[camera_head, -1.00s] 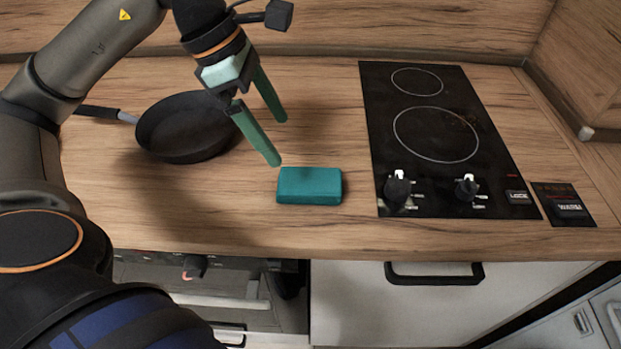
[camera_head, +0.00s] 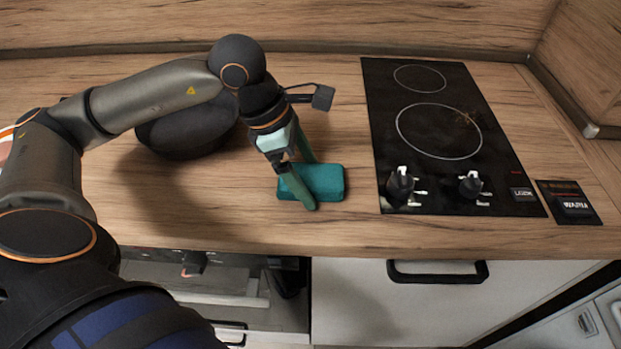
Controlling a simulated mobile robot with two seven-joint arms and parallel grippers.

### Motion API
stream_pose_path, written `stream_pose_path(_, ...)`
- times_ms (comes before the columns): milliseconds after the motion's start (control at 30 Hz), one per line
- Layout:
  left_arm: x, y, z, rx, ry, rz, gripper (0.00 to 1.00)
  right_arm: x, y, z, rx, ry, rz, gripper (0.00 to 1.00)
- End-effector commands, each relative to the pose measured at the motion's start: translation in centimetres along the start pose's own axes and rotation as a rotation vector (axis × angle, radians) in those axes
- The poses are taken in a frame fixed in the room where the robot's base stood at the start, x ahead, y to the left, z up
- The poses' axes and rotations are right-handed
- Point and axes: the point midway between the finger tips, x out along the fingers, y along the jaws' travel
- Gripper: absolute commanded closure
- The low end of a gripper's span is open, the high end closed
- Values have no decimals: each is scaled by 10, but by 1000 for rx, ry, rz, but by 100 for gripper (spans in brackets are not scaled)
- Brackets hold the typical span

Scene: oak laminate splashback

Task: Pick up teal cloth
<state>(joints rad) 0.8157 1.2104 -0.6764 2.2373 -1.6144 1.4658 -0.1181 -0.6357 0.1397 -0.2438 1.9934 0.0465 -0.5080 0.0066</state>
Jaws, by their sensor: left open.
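The teal cloth (camera_head: 328,182) is a folded, rounded block lying on the wooden counter, left of the hob. My left gripper (camera_head: 312,185) is open, with its two green fingers pointing down at the cloth. The near finger crosses in front of the cloth's left part, and the far finger stands at or behind its back edge. I cannot tell whether the fingers touch the cloth. Part of the cloth's left side is hidden by the near finger. My right gripper is not in view.
A black frying pan (camera_head: 185,135) sits left of the cloth, partly hidden behind my left arm. The black hob (camera_head: 440,140) with two knobs lies to the right. The counter (camera_head: 200,215) ends at a front edge above an open drawer (camera_head: 215,280).

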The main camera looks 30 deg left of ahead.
Motion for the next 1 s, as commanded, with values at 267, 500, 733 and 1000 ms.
stream_pose_path(267,0,0,0,-1,0,1,12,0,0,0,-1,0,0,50)
stream_pose_path(500,-1,0,0,0,0,1,39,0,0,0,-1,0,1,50)
stream_pose_path(733,-1,0,0,0,-1,1,65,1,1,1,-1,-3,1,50)
stream_pose_path(1000,-1,0,0,0,-1,2,74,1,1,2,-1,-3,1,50)
